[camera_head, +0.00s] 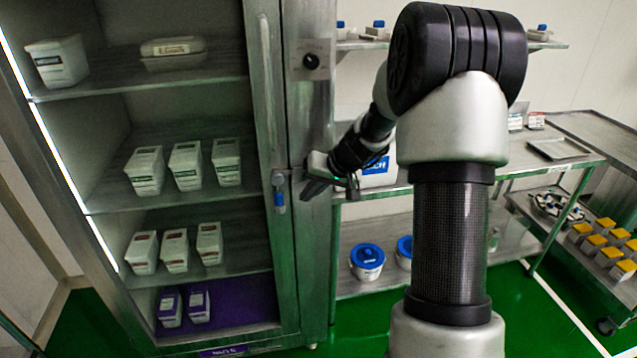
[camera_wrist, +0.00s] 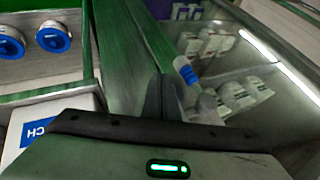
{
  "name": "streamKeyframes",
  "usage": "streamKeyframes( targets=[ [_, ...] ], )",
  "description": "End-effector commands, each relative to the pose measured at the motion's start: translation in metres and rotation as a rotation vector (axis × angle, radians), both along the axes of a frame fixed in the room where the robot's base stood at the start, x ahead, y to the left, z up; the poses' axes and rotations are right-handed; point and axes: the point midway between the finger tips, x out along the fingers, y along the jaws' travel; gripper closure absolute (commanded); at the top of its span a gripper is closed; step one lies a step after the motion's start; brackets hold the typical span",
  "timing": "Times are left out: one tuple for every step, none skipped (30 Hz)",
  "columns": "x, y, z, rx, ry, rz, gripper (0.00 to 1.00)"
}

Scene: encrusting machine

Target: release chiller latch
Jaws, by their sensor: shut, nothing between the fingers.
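The chiller (camera_head: 268,100) is a tall metal cabinet with a see-through front, at the left of the head view. Its latch (camera_head: 279,190) is a small grey handle with a blue part, on the upright at the right edge of the front. In the wrist view the latch (camera_wrist: 187,72) shows just beyond and to the right of my fingers. My gripper (camera_head: 308,188) is shut and empty, a little to the right of the latch. In the wrist view my gripper (camera_wrist: 163,95) appears close to the latch; whether they touch I cannot tell.
White tubs (camera_head: 186,166) stand on the chiller shelves. A black knob (camera_head: 311,61) is on the panel above my gripper. A metal table (camera_head: 520,160) stands behind my arm, with blue-lidded tubs (camera_head: 367,262) on its lower shelf. A cart (camera_head: 590,255) with yellow-topped containers is at right.

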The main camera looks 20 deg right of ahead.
Motion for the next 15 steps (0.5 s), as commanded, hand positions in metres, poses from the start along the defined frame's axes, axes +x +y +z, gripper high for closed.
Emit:
streamKeyframes(
  targets=[
    [0.005, 0.006, -0.005, 0.001, 0.001, 0.002, 1.00],
    [0.006, 0.013, -0.001, 0.000, -0.001, 0.004, 1.00],
    [0.008, 0.019, -0.001, 0.000, -0.001, 0.004, 1.00],
    [0.009, 0.023, -0.001, 0.000, -0.001, 0.004, 1.00],
    [0.010, 0.026, -0.001, -0.001, -0.002, 0.004, 1.00],
    [0.011, 0.029, -0.002, 0.000, -0.001, 0.002, 1.00],
    [0.012, 0.032, -0.002, 0.000, -0.001, 0.002, 1.00],
    [0.012, 0.034, -0.002, 0.000, -0.001, 0.001, 1.00],
    [0.013, 0.037, -0.002, 0.000, -0.001, 0.001, 1.00],
    [0.014, 0.038, -0.003, 0.001, 0.000, 0.000, 1.00],
    [0.014, 0.039, -0.003, 0.000, -0.001, 0.000, 1.00],
    [0.014, 0.039, -0.003, 0.000, -0.001, -0.001, 1.00],
    [0.014, 0.039, -0.003, 0.000, -0.001, -0.001, 1.00],
    [0.014, 0.040, -0.003, 0.000, -0.001, -0.001, 1.00],
    [0.014, 0.040, -0.003, 0.000, -0.001, -0.002, 1.00]
  ],
)
